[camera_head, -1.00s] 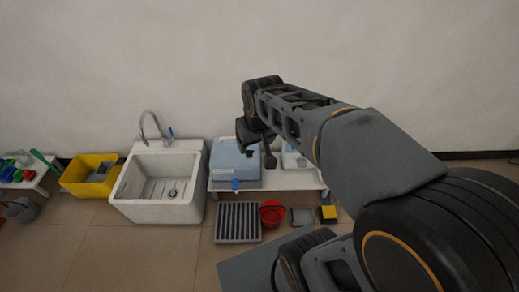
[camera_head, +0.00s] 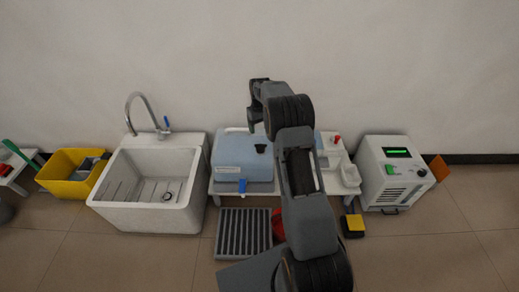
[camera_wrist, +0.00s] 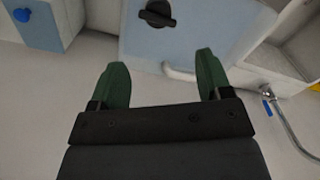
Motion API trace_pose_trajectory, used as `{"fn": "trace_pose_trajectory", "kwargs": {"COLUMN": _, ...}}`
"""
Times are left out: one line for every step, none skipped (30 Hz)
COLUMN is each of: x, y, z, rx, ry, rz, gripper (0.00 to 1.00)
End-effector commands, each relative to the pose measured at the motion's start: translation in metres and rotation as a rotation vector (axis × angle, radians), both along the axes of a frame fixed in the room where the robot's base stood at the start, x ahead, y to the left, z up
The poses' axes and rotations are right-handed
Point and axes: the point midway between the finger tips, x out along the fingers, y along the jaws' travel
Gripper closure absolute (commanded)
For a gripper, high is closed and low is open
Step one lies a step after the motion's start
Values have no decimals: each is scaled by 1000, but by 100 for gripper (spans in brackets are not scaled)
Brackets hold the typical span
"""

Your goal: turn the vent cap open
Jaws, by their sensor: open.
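The vent cap (camera_head: 261,148) is a dark knob on top of the pale blue box (camera_head: 229,158), which stands on a low white table. In the wrist view the cap (camera_wrist: 158,13) shows at the top edge, with a raised bar across it. My gripper (camera_wrist: 162,62) has two green fingers set wide apart with nothing between them. The cap lies beyond the fingertips, apart from them. In the head view my gripper (camera_head: 254,116) is above and behind the box, partly hidden by my arm. A blue knob (camera_head: 242,186) sits on the box's front.
A white sink (camera_head: 152,190) with a tall faucet (camera_head: 146,103) stands left of the table. A white machine (camera_head: 396,174) with a green display stands to the right. A grey grate (camera_head: 244,233), a partly hidden red bucket (camera_head: 278,224) and a yellow-topped block (camera_head: 354,224) are on the floor.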

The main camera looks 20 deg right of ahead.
Motion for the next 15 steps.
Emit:
{"fn": "trace_pose_trajectory", "kwargs": {"x": 0, "y": -2, "z": -10, "rx": 0, "ry": 1, "rz": -3, "gripper": 28}}
{"fn": "trace_pose_trajectory", "kwargs": {"x": 0, "y": -3, "z": -14, "rx": 0, "ry": 2, "rz": -4, "gripper": 28}}
{"fn": "trace_pose_trajectory", "kwargs": {"x": -1, "y": -4, "z": -21, "rx": 1, "ry": 3, "rz": -6, "gripper": 28}}
{"fn": "trace_pose_trajectory", "kwargs": {"x": -1, "y": -4, "z": -27, "rx": 1, "ry": 3, "rz": -7, "gripper": 28}}
{"fn": "trace_pose_trajectory", "kwargs": {"x": -1, "y": -5, "z": -33, "rx": 1, "ry": 3, "rz": -7, "gripper": 28}}
{"fn": "trace_pose_trajectory", "kwargs": {"x": -1, "y": -5, "z": -41, "rx": 1, "ry": 2, "rz": -8, "gripper": 28}}
{"fn": "trace_pose_trajectory", "kwargs": {"x": -1, "y": -5, "z": -47, "rx": 1, "ry": 3, "rz": -8, "gripper": 28}}
{"fn": "trace_pose_trajectory", "kwargs": {"x": -1, "y": -5, "z": -53, "rx": 1, "ry": 3, "rz": -8, "gripper": 28}}
{"fn": "trace_pose_trajectory", "kwargs": {"x": -1, "y": -5, "z": -61, "rx": 1, "ry": 2, "rz": -8, "gripper": 28}}
{"fn": "trace_pose_trajectory", "kwargs": {"x": -1, "y": -5, "z": -66, "rx": 1, "ry": 2, "rz": -8, "gripper": 28}}
{"fn": "trace_pose_trajectory", "kwargs": {"x": -1, "y": -5, "z": -72, "rx": 1, "ry": 2, "rz": -8, "gripper": 28}}
{"fn": "trace_pose_trajectory", "kwargs": {"x": -1, "y": -4, "z": -79, "rx": 1, "ry": 2, "rz": -7, "gripper": 28}}
{"fn": "trace_pose_trajectory", "kwargs": {"x": -1, "y": -4, "z": -85, "rx": 1, "ry": 2, "rz": -7, "gripper": 28}}
{"fn": "trace_pose_trajectory", "kwargs": {"x": -1, "y": -4, "z": -90, "rx": 1, "ry": 2, "rz": -7, "gripper": 28}}
{"fn": "trace_pose_trajectory", "kwargs": {"x": -1, "y": -4, "z": -96, "rx": 1, "ry": 2, "rz": -6, "gripper": 28}}
